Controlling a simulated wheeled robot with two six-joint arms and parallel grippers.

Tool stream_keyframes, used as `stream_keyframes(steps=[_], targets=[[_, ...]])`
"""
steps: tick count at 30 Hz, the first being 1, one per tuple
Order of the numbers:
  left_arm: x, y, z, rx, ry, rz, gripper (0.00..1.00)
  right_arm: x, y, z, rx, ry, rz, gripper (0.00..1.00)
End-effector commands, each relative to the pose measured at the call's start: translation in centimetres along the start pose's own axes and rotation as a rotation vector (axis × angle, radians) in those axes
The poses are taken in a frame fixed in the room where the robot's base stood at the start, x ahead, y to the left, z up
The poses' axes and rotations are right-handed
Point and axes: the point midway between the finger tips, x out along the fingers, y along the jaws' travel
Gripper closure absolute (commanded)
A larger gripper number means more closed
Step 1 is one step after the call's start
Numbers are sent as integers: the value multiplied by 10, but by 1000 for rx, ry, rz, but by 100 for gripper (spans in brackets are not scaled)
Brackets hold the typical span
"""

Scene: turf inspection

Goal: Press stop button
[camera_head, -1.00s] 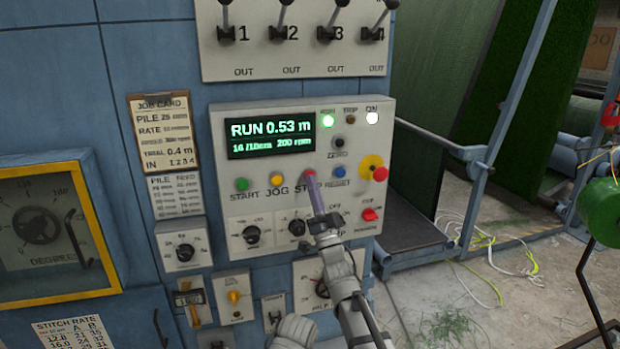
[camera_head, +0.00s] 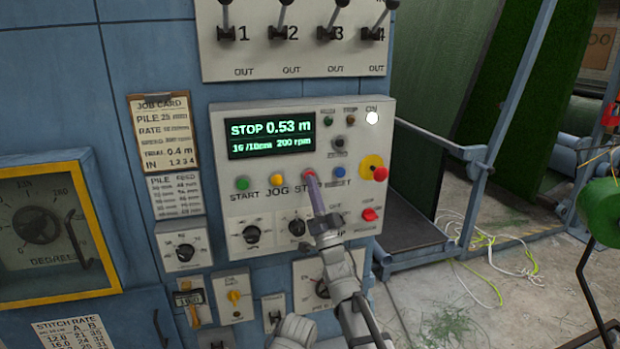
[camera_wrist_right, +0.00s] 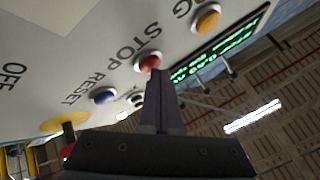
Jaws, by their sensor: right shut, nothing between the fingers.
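The red stop button (camera_head: 309,174) sits on the light control panel (camera_head: 222,211), between the yellow jog button (camera_head: 277,180) and the blue reset button (camera_head: 339,172). My right gripper (camera_head: 312,186) is shut and empty, its fingertips at the stop button and covering part of it and the STOP label. In the right wrist view the red button (camera_wrist_right: 148,62) shows just beyond the fingertips (camera_wrist_right: 157,75); I cannot tell whether they touch. The display (camera_head: 270,137) reads STOP 0.53 m, with 200 rpm below. My left gripper is not in view.
A red knob on a yellow disc (camera_head: 372,168) sticks out to the right of the reset button. The green start button (camera_head: 242,183) is at the left. Rotary knobs (camera_head: 251,234) lie below, and a row of levers (camera_head: 281,33) stands above.

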Motion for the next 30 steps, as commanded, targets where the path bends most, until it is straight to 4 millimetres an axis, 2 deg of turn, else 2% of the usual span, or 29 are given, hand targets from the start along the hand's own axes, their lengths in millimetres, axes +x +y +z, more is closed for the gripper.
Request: stream_keyframes(steps=[5, 19, 30], targets=[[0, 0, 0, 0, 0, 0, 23, -8, -5, -5, 0, 0, 0, 100], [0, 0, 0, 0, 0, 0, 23, -11, -8, -8, 0, 1, 0, 100], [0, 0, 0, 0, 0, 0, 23, -34, -25, -25, -1, 1, 0, 100]])
